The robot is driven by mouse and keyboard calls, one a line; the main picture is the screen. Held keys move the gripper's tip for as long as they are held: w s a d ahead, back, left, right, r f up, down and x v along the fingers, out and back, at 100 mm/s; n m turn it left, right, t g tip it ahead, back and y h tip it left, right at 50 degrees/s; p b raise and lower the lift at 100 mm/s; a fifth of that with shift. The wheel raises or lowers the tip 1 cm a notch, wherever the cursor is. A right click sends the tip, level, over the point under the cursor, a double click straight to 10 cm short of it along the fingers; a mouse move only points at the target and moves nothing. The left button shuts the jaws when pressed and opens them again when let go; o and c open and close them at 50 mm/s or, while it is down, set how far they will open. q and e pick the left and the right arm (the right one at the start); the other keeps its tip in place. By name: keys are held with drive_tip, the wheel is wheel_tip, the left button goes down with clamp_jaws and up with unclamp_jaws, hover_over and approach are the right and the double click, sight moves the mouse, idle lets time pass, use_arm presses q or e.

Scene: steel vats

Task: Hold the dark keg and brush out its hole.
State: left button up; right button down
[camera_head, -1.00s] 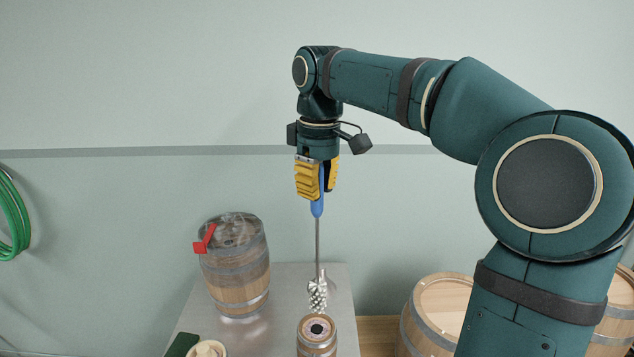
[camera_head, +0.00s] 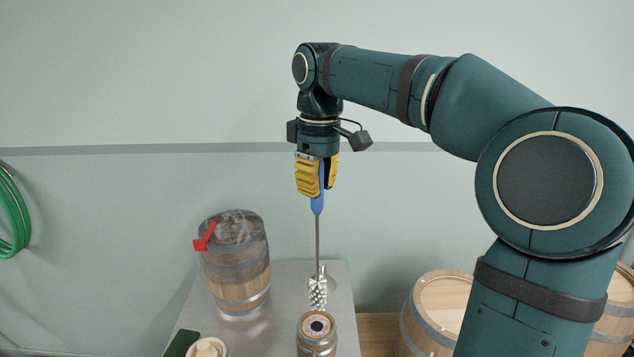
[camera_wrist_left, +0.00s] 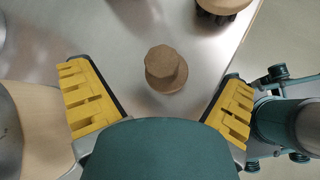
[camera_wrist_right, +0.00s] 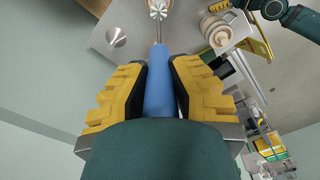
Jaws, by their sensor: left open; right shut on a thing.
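A small wooden keg (camera_head: 317,347) with metal hoops stands on the steel top at the lower middle of the head view. A round dark hole with a pale ring shows in its top. My right gripper (camera_head: 317,190) is shut on the blue handle (camera_head: 317,205) of a brush, also seen in the right wrist view (camera_wrist_right: 158,85). The brush hangs upright, its pale bristle head (camera_head: 317,290) just above the keg's hole, apparently apart from it. My left gripper (camera_wrist_left: 160,108) is open and empty in its wrist view, above a brown stepped plug-like piece (camera_wrist_left: 165,68); it is outside the head view.
A larger barrel (camera_head: 236,265) with a red piece on top stands at the back left of the steel top (camera_head: 285,275). A pale round wooden piece (camera_head: 208,348) and a dark green object (camera_head: 182,345) lie front left. Pale barrels (camera_head: 437,305) stand at right.

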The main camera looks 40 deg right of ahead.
use_arm(q)
drive_tip(key=d+r+n, duration=0.1)
drive_tip(key=d, duration=0.2)
drive_tip(key=w+d+r+n+h, duration=0.1)
drive_tip(key=d+r, duration=0.1)
drive_tip(key=d, duration=0.1)
drive_tip(key=w+d+r+n+h, duration=0.1)
drive_tip(key=d+n, duration=0.1)
drive_tip(key=d, duration=0.1)
drive_tip(key=shift+w+r+t, duration=0.15)
drive_tip(key=shift+r+t, duration=0.05)
drive_tip(key=shift+t, duration=0.1)
drive_tip(key=shift+w+d+f+n, duration=0.2)
drive_tip(key=shift+d+f+n, duration=0.2)
drive_tip(key=shift+d, duration=0.3)
drive_tip(key=shift+x, duration=4.55)
drive_tip(key=shift+d+r, duration=0.1)
drive_tip(key=shift+r, duration=0.05)
clamp_jaws()
use_arm(e)
drive_tip(key=d, duration=0.1)
drive_tip(key=w+d, duration=0.1)
drive_tip(key=d, duration=0.1)
drive_tip(key=w+d, duration=0.1)
drive_tip(key=shift+d, duration=0.15)
